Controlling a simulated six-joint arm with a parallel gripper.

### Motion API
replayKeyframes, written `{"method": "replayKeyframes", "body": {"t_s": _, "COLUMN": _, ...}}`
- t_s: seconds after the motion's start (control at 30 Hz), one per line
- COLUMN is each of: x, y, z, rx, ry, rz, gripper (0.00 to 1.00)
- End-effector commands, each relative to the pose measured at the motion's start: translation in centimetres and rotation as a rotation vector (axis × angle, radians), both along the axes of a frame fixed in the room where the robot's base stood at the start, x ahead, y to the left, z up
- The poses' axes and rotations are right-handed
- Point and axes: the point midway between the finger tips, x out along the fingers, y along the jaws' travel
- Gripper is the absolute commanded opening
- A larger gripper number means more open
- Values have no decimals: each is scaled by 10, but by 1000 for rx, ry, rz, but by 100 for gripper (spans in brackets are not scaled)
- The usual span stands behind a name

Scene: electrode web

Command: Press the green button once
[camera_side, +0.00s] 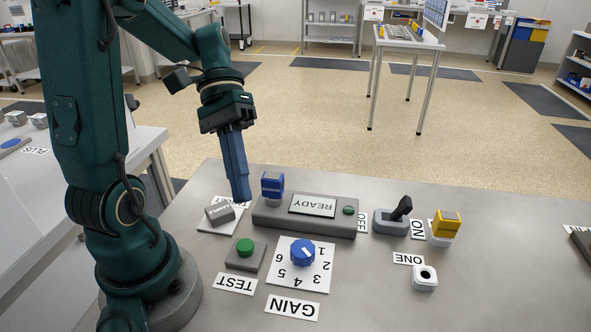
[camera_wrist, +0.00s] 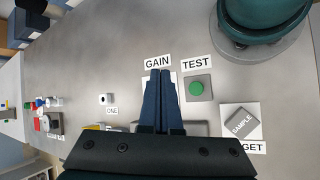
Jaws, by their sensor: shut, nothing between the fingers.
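The green button (camera_side: 245,247) is a round cap on a grey square base behind the TEST label (camera_side: 235,284). It also shows in the wrist view (camera_wrist: 197,89), just right of the fingers, beside its TEST label (camera_wrist: 196,63). My gripper (camera_side: 242,199) points down with its blue fingers together and nothing between them. In the side view it hangs above the table, beyond the button and apart from it. In the wrist view the fingers (camera_wrist: 160,73) cover most of the dial plate.
A blue dial (camera_side: 303,252) on a white numbered plate stands right of the button, with a GAIN label. A grey SAMPLE block (camera_side: 220,212) lies left of my fingers. A grey READY console (camera_side: 330,227), a black lever switch (camera_side: 400,210) and a yellow-topped block (camera_side: 446,224) stand further right.

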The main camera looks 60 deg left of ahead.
Motion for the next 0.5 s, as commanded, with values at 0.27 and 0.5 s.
{"method": "replayKeyframes", "body": {"t_s": 0.27, "x": 2, "y": 22, "z": -12, "rx": -82, "ry": 73, "rz": 144, "gripper": 0}}
{"method": "replayKeyframes", "body": {"t_s": 0.5, "x": 2, "y": 23, "z": -12, "rx": -80, "ry": 72, "rz": 151, "gripper": 0}}
